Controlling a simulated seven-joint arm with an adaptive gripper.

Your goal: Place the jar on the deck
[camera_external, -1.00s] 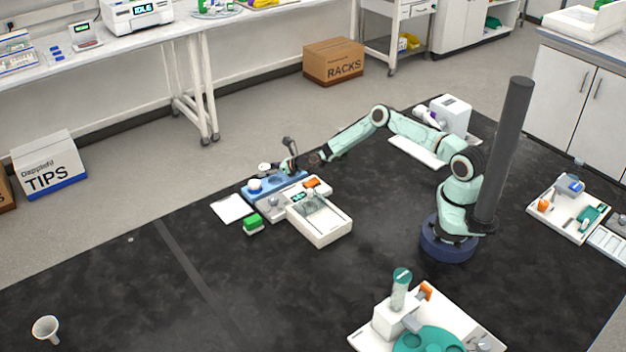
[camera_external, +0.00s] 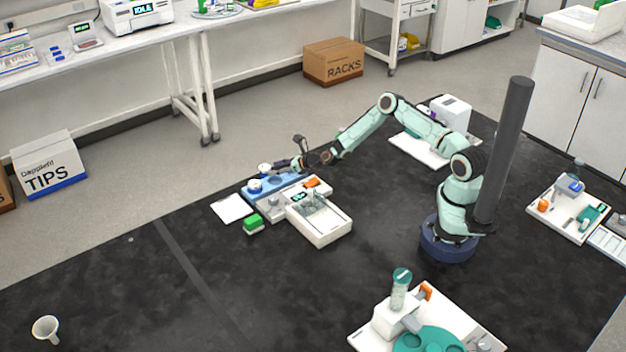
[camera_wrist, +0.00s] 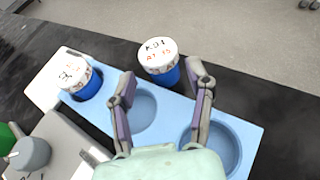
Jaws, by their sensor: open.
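A jar with a white, hand-lettered lid and blue body (camera_wrist: 158,62) stands at the far edge of the blue deck (camera_wrist: 178,108), seemingly just beyond it. In the external view this jar (camera_external: 264,168) is small and its exact footing is unclear. A second white-lidded blue jar (camera_wrist: 80,78) sits in the deck's left recess; it also shows in the external view (camera_external: 254,186). Two round recesses in the deck near my fingers look empty. My gripper (camera_wrist: 162,84) is open, its fingers apart above the deck, with the first jar ahead between them and nothing held.
A white device with an open tray (camera_external: 320,222) adjoins the deck's near side. A green-topped block (camera_external: 253,223) and a white sheet (camera_external: 232,208) lie left of it. The dark mat (camera_external: 110,285) is mostly clear at left, apart from a funnel (camera_external: 46,328).

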